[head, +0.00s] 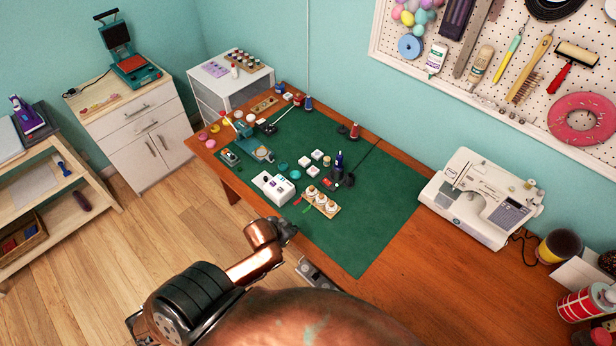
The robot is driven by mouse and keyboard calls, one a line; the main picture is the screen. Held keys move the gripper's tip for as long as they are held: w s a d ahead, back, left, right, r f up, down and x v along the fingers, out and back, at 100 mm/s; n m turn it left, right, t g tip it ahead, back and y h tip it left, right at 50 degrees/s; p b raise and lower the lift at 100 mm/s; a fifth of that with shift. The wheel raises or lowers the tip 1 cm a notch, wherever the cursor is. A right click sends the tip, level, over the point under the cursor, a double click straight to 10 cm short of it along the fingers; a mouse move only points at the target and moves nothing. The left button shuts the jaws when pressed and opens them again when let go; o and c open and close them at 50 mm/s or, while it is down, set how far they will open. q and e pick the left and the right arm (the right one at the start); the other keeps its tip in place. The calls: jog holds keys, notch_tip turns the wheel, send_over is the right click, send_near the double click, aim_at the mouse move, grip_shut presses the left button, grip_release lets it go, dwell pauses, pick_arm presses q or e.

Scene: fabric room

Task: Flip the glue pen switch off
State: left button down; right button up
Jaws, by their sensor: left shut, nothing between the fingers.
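A small dark blue upright tool (339,160) stands near the right side of the green mat, with a dark base and a black cord running up and right. It may be the glue pen, but its switch is too small to make out. My left gripper (287,228) is shut and empty near the mat's front edge, short of the tool and apart from it. My right gripper cannot be made out.
The green mat (370,222) covers much of the brown table. A white block (273,187) and a wooden tray (322,204) with white round items lie between gripper and tool. A sewing machine (478,200) stands at the right. The mat's front right is clear.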

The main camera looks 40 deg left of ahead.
pick_arm(q)
jog(key=s+d+f+g, duration=0.3)
jog(key=s+d+f, duration=0.1)
jog(key=s, duration=0.6)
jog(key=s+d+f+g+b, duration=0.1)
jog(key=s+f, duration=0.2)
jog(key=f, duration=0.8)
jog(key=s+d+f+b, duration=0.1)
jog(key=s+f, duration=0.1)
jog(key=f, duration=0.9)
jog(key=s+d+f+g+b, duration=0.1)
jog(key=s+f+b, duration=0.15)
jog(key=f, duration=0.85)
jog(key=s+f+g+b, duration=0.1)
jog(key=s+f, duration=1.4)
jog(key=s, duration=0.2)
jog(key=shift+a+m+h, duration=0.3)
jog(key=shift+a, duration=0.1)
pick_arm(e)
jog(key=f, duration=0.4)
jog(key=s+f, duration=0.1)
jog(key=shift+a+f, duration=0.1)
jog(key=shift+f, duration=0.3)
pick_arm(q)
jog(key=shift+s+f, duration=0.1)
pick_arm(e)
jog(key=shift+c, duration=0.4)
